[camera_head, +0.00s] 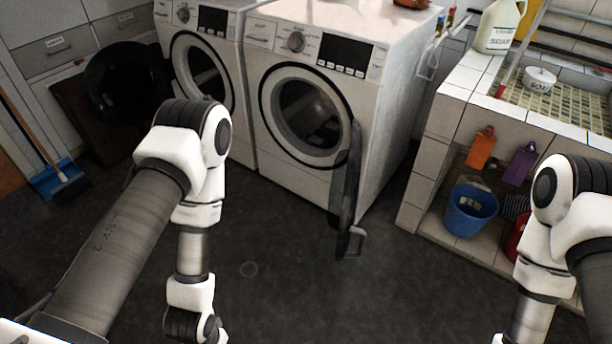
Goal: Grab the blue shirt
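I make out no blue shirt in the head view. My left arm comes in from the left and bends down past the bottom edge, so its gripper is out of frame. My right arm stands at the right edge and also runs out at the bottom, its gripper unseen. The right washing machine (370,113) has a dark drum opening (308,115). A dark door (346,185) hangs open at its right side. The left washing machine (205,65) is partly behind my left arm. Whether either drum holds cloth is too dark to tell.
A tiled sink (452,100) at the right bears a soap jug (499,27) and a white bowl (540,77). A blue bucket (470,210) stands in its lower recess. A blue dustpan (58,178) and a large round black object (120,82) are left. The middle floor is clear.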

